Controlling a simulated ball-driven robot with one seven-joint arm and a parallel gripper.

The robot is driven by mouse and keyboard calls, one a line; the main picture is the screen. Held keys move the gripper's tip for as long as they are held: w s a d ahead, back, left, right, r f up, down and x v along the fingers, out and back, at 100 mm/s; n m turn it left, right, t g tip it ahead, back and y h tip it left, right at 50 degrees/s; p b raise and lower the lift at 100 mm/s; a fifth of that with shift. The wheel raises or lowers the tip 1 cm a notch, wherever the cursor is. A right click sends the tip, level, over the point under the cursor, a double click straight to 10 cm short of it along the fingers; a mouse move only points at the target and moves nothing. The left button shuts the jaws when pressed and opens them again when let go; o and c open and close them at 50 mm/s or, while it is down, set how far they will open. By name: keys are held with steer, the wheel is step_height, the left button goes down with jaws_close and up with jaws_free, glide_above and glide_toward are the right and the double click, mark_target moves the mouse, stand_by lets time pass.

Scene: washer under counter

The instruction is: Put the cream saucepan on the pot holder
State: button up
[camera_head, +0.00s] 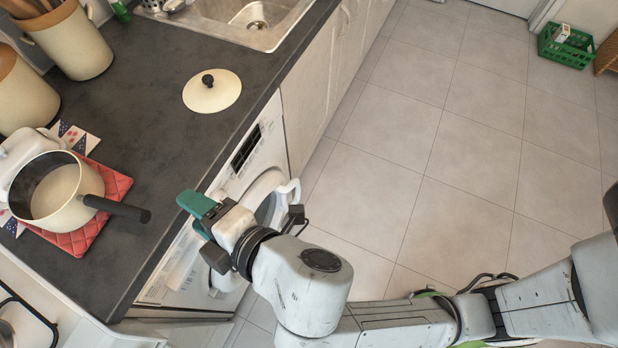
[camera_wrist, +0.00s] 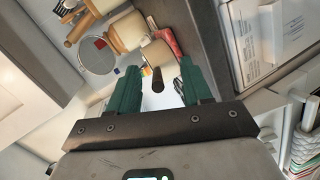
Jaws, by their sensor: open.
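The cream saucepan (camera_head: 58,192) stands upright on the left of the dark counter, its dark handle (camera_head: 116,208) pointing right toward the counter's front edge. It rests at least partly over the red pot holder (camera_head: 112,186), which shows around its right and lower sides. The saucepan also shows in the wrist view (camera_wrist: 158,58), beyond my fingers, with the red pot holder (camera_wrist: 164,38) behind it. My gripper (camera_head: 192,208) is open and empty, right of the handle and apart from it. In the wrist view its green fingers (camera_wrist: 155,88) are spread, with the handle appearing between them.
A cream lid (camera_head: 212,91) lies on the counter. Cream canisters (camera_head: 65,40) and a white kettle-like item (camera_head: 28,150) stand at the left. The sink (camera_head: 245,18) is at the back. A washer (camera_head: 245,165) sits under the counter. The floor (camera_head: 450,130) is mostly clear.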

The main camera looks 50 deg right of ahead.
steer(key=s+d+f+m+g+h, duration=0.1)
steer(key=d+f+m+g+h, duration=0.3)
steer(key=d+f+m, duration=0.6)
steer(key=s+d+f+m+g+y, duration=0.1)
steer(key=s+d+f+m+g, duration=0.6)
steer(key=s+d, duration=0.6)
step_height(320, 180, down, 2)
steer(key=shift+s+f+g+y, duration=0.25)
steer(key=shift+s+g+y, duration=0.05)
steer(key=shift+s+g, duration=0.85)
